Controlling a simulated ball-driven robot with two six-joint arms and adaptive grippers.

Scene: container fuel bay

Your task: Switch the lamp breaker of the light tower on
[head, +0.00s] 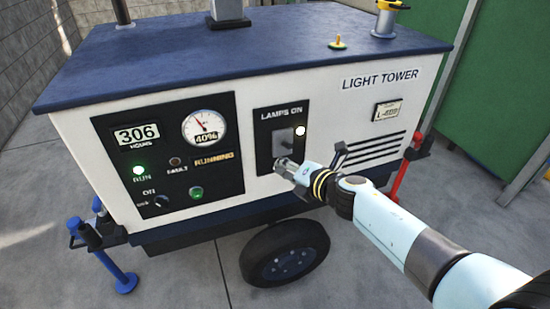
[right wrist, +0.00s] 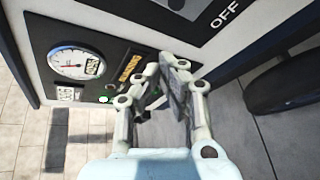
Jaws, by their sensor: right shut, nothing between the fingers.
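The light tower (head: 215,95) is a white cabinet with a dark blue top. Its lamp breaker panel (head: 263,150) is black and labelled LAMPS ON, with a grey breaker handle (head: 283,138) in the middle. A round indicator (head: 300,131) beside the handle shows bright white. My right gripper (head: 279,164) is shut and empty at the panel's lower edge, just below the handle; I cannot tell if it touches. In the right wrist view the shut fingers (right wrist: 174,72) are near the panel's OFF label (right wrist: 225,14); the handle itself is not clear there. My left gripper is out of view.
A black control panel (head: 168,160) to the left holds a gauge (head: 204,129), an hours display and a green RUN light. A wheel (head: 285,253) sits below the cabinet. A blue jack (head: 122,275) stands front left and a red one (head: 402,170) at right.

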